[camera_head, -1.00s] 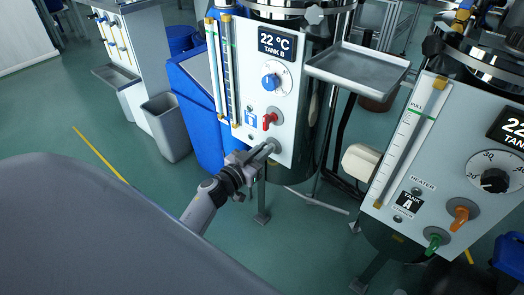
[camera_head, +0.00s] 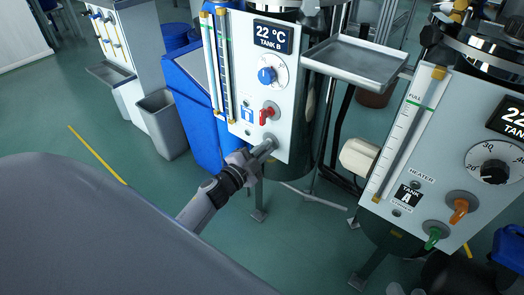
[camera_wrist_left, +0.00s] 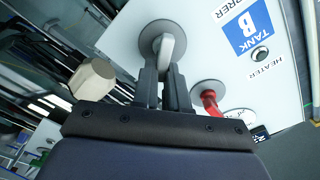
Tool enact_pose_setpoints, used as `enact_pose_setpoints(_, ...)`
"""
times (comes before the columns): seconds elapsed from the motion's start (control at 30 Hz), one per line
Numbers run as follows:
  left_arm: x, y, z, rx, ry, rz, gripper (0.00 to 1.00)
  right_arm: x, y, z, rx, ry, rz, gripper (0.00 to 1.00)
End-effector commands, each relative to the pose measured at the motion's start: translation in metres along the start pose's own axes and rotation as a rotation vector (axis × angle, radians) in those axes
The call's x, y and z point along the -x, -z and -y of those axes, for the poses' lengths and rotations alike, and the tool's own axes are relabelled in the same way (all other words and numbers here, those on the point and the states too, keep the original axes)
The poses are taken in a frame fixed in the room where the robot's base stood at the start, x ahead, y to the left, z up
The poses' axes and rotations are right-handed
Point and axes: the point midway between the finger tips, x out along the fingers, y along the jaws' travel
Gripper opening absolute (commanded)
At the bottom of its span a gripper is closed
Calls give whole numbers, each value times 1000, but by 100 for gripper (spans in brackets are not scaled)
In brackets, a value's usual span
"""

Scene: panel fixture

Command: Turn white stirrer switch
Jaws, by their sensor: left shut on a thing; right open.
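The white stirrer switch (camera_wrist_left: 168,48) is on the tank B panel (camera_head: 284,95), below the red switch (camera_head: 268,113). In the left wrist view its grey-white lever sits between the fingers of my left gripper (camera_wrist_left: 165,85). My left gripper (camera_head: 263,152) is shut on the lever, and its fingers hide most of the switch in the head view. The red switch (camera_wrist_left: 209,95) is beside the right finger in the wrist view and apart from it. My right gripper (camera_head: 406,290) shows only partly at the bottom right edge, open and away from the tank B panel.
The blue dial (camera_head: 267,75) is above the red switch. A metal tray (camera_head: 355,60) juts out right of tank B. The tank A panel (camera_head: 400,150) with orange (camera_head: 460,207) and green (camera_head: 433,236) switches stands at right.

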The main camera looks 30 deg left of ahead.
Motion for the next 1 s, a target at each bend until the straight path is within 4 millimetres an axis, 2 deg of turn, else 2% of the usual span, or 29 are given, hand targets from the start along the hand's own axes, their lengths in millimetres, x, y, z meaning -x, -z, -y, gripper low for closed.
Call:
enact_pose_setpoints(0.23,1,-2,-7,-234,-2,1,0,-7,3,8,-25,41,-26,43)
enact_pose_setpoints(0.5,1,-4,-10,-456,-3,1,0,-5,5,1,24,13,-62,43)
enact_pose_setpoints(0.77,1,-5,-12,-592,-3,2,0,1,-2,-6,65,-12,-65,43)
enact_pose_setpoints(1.0,1,-6,-12,-650,-3,3,0,4,4,-7,77,-17,-86,43)
